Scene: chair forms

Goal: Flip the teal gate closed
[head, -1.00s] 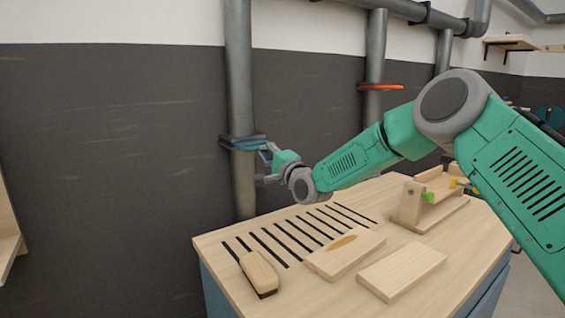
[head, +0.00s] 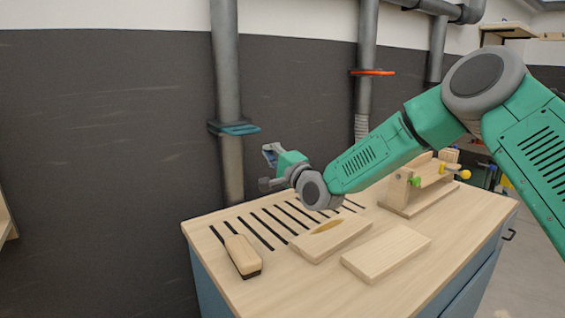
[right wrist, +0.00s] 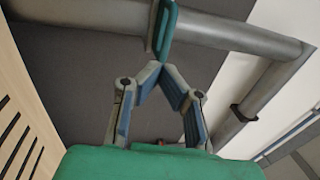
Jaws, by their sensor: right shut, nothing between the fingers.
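The teal gate (head: 238,129) is a flat plate set across the left vertical grey pipe (head: 226,60), sticking out to the pipe's right. It also shows in the right wrist view (right wrist: 168,28), just beyond the fingertips. My right gripper (head: 269,154) is to the right of and a little below the gate, apart from it in the head view. In the right wrist view its blue-padded fingers (right wrist: 161,70) meet at the tips with nothing between them. My left gripper is not in view.
A workbench (head: 430,245) with dark slots stands below. On it are a brush (head: 242,254), two wooden boards and a wooden jig (head: 420,190) with a green knob. An orange gate (head: 373,72) is on another pipe. The space left of the pipe is clear.

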